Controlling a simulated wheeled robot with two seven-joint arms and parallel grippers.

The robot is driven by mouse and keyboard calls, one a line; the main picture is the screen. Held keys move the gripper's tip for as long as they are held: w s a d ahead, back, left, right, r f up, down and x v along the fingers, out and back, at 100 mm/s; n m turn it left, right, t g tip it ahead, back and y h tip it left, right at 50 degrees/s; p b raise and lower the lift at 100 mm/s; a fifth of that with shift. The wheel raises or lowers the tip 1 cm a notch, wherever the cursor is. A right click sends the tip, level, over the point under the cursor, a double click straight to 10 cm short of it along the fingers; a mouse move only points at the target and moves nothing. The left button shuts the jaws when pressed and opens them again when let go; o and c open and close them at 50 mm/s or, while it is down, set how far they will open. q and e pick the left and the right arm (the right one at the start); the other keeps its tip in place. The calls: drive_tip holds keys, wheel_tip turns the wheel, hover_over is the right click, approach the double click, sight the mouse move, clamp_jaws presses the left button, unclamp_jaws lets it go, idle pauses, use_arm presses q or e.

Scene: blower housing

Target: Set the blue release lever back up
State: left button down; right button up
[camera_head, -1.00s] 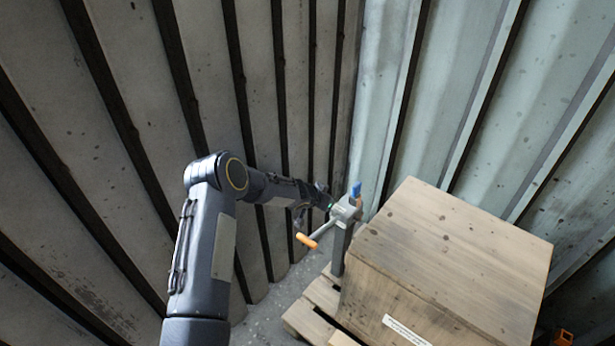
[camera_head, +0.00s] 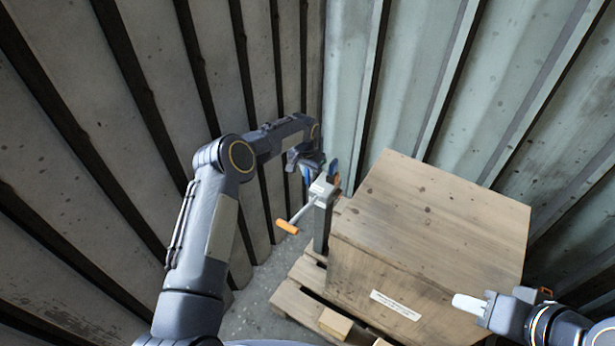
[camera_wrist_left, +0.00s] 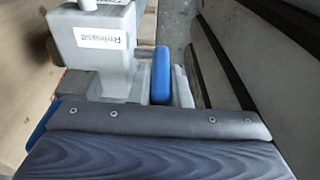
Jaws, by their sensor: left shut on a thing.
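A grey crank unit (camera_head: 323,187) with an orange-tipped handle (camera_head: 287,227) stands on a post beside the wooden crate. In the left wrist view its housing (camera_wrist_left: 98,40) carries a "Release" label. The blue release lever (camera_wrist_left: 162,75) stands beside that housing, between light grey fingertips. My left gripper (camera_head: 308,172) is at the far side of the unit, shut on the lever; its wrist hides part of the grip. Another blue piece (camera_head: 334,168) rises behind the unit. My right gripper (camera_head: 469,304) is low at the right, its jaw gap unclear.
The large wooden crate (camera_head: 430,215) sits on a pallet (camera_head: 300,300) right of the post. Ribbed metal walls (camera_head: 345,90) close in behind and at the left. Bare floor (camera_head: 250,295) shows left of the pallet.

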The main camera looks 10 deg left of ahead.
use_arm(q)
drive_tip(key=shift+w+d, duration=0.1)
idle(0.5)
drive_tip(key=c, duration=1.6)
unclamp_jaws()
drive_tip(key=shift+c, duration=0.2)
drive_tip(key=r, duration=0.5)
drive_tip(key=s+r, duration=0.1)
drive_tip(key=r, duration=0.1)
drive_tip(key=shift+r, duration=0.4)
drive_tip(key=shift+f, duration=0.1)
